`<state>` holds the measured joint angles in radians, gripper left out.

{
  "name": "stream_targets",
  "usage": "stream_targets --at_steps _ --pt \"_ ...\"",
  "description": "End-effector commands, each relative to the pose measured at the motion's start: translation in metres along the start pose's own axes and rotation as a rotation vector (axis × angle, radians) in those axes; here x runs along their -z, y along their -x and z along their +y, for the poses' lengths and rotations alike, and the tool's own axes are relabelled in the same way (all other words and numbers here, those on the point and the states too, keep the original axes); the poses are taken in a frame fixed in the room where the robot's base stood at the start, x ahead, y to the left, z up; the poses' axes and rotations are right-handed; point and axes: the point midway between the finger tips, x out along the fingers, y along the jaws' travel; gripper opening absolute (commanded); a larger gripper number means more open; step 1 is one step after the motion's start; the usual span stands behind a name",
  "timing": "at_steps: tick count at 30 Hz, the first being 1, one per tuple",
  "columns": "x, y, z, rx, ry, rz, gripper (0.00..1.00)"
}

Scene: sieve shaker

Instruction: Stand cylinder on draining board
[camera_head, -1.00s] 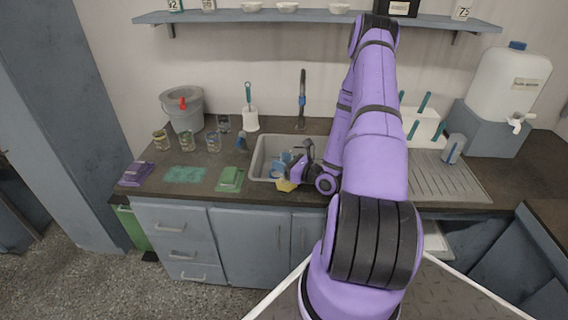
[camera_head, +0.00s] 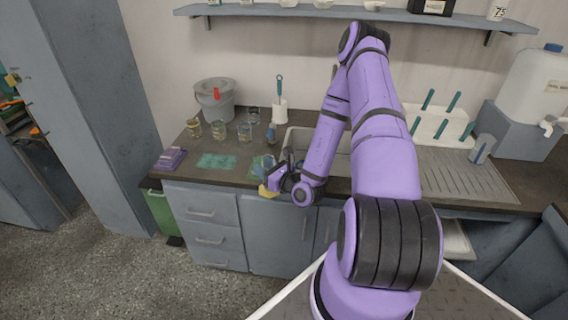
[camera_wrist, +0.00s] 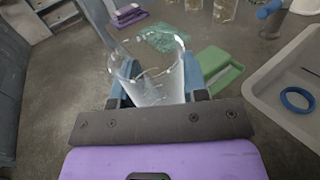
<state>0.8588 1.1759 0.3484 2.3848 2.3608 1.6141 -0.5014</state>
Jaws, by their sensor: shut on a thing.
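My gripper (camera_head: 272,178) is shut on a clear glass cylinder (camera_wrist: 152,72), which sits between the blue fingers in the wrist view. The cylinder's rim points away from the wrist, and its exact tilt is hard to tell. In the head view my gripper is at the counter's front edge, left of the sink, and the cylinder is hard to make out there. The grooved draining board (camera_head: 462,178) lies right of the sink, far from my gripper. My arm crosses in front of its left part.
The sink (camera_head: 297,136) lies between, with a blue ring (camera_wrist: 297,99) inside. A green box-like thing (camera_wrist: 218,72), teal cloth (camera_head: 217,161), purple stack (camera_head: 171,158) and several glass jars (camera_head: 219,131) are left. A white peg rack (camera_head: 436,126) stands behind the board.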

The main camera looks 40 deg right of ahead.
Motion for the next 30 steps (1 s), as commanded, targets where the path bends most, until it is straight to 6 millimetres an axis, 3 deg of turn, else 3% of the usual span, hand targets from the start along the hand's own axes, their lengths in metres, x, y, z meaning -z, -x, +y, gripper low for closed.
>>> stream_targets --at_steps 1,6,14,21,30 --pt "0.0 -0.008 0.016 0.005 -0.004 -0.001 0.0" --pt "0.0 -0.03 0.058 0.045 -0.003 -0.001 0.0" --pt "0.0 -0.055 0.104 0.089 -0.002 0.0 0.0" --pt "0.0 -0.069 0.129 0.117 -0.002 0.0 0.0" --pt "0.001 -0.067 0.127 0.117 -0.003 0.004 0.0"
